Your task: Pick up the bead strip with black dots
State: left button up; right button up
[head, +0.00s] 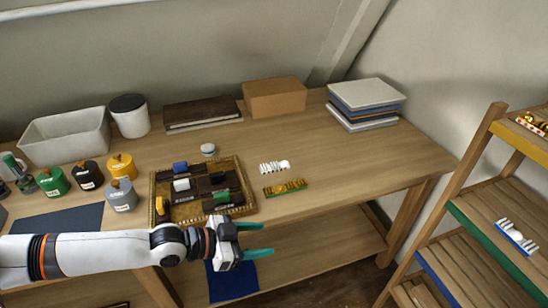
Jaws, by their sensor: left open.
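Two small bead strips lie on the wooden table right of the tray: a white strip (274,167) and, nearer me, a gold strip with green (285,188). A blue strip with white beads (517,236) lies on the right-hand shelf rack, and a red and gold strip with dark spots (532,123) is higher up on it. Black dots are too small to make out surely on any strip. My left gripper (262,240) is open and empty, its teal fingers pointing right, nearer me than the gold strip and apart from it. My right gripper is out of view.
A gilt tray (246,209) holds several small coloured blocks. The table's right part is clear. The shelf rack (462,208) stands beyond a floor gap.

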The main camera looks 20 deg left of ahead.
aim_at(276, 167)
jog(key=i+j, duration=0.2)
jog(key=i, duration=0.2)
jog(key=i+j, duration=0.2)
jog(key=i, duration=0.2)
jog(key=i+j, duration=0.2)
jog(key=i, duration=0.2)
